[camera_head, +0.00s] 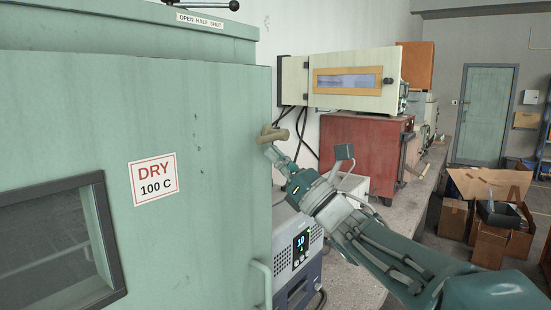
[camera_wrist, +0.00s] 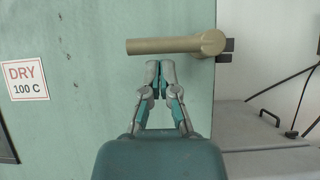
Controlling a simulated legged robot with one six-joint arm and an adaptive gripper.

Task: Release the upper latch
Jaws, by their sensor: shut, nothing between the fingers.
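The upper latch (camera_wrist: 172,45) is a tan lever on the right edge of the green cabinet door (camera_wrist: 95,60). In the wrist view it lies nearly horizontal, with its round hub at the right and its handle pointing left. It also shows in the head view (camera_head: 272,133) near the door's right edge. My gripper (camera_wrist: 160,66) is shut and empty, with its fingertips just below the handle. I cannot tell whether they touch it. In the head view my gripper (camera_head: 275,152) reaches up to the latch from the lower right.
The door carries a "DRY 100 C" label (camera_head: 154,179), a dark window (camera_head: 50,245) and a pale handle (camera_head: 262,285) low on its right edge. A grey-blue unit with a display (camera_head: 300,247) stands beside it. A red cabinet (camera_head: 355,150) and cardboard boxes (camera_head: 490,240) are farther right.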

